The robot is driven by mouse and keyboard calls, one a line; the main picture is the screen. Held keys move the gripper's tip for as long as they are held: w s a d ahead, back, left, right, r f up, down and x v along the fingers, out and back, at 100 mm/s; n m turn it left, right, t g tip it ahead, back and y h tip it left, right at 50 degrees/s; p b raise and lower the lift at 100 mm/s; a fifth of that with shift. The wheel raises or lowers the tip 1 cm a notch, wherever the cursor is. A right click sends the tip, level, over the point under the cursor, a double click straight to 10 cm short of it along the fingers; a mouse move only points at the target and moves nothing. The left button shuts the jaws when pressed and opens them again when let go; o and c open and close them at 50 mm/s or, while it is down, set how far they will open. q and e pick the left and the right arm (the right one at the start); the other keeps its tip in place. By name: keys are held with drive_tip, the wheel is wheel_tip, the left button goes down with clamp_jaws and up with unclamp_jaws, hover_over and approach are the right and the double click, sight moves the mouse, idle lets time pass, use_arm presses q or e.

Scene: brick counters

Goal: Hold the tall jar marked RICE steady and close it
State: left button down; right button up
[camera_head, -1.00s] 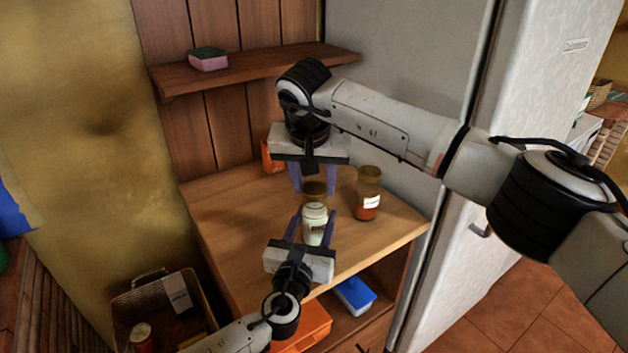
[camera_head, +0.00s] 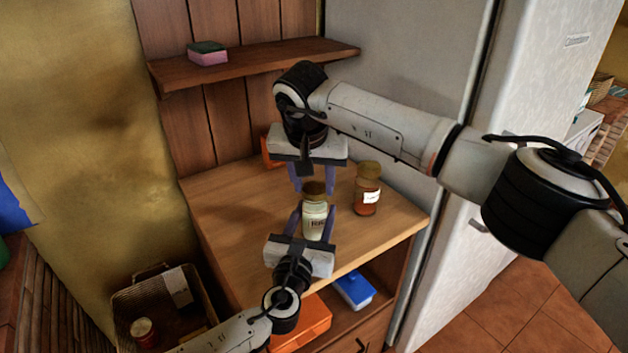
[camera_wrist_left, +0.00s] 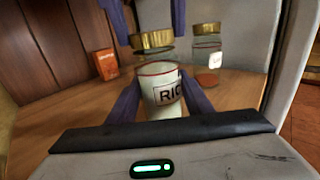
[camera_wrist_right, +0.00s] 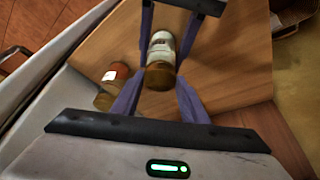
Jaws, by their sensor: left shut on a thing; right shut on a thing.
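The tall clear jar marked RICE (camera_head: 314,222) stands upright near the middle of the wooden counter, filled with white contents. My left gripper (camera_head: 315,211) is shut around its body, and the red-edged mouth shows in the left wrist view (camera_wrist_left: 156,69). My right gripper (camera_head: 313,189) is shut on a gold-brown lid (camera_head: 314,187). In the left wrist view the lid (camera_wrist_left: 152,40) is over the jar's mouth, slightly left, with a gap between lid and rim. In the right wrist view the lid (camera_wrist_right: 159,76) is in front of the jar (camera_wrist_right: 162,44).
A lidded jar with reddish contents (camera_head: 367,197) stands close on the right. An orange box (camera_head: 270,152) is at the back of the counter (camera_head: 228,205). A sponge (camera_head: 207,53) lies on the shelf above. A basket (camera_head: 160,275) stands lower left.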

drive_tip(key=m+h, duration=0.1)
drive_tip(key=m, duration=0.1)
drive_tip(key=shift+a+m, duration=0.2)
drive_tip(key=shift+m, duration=0.2)
drive_tip(key=shift+r, duration=0.1)
drive_tip(key=o, duration=1)
drive_tip(key=shift+o, duration=0.2)
drive_tip(key=shift+r, duration=2.25)
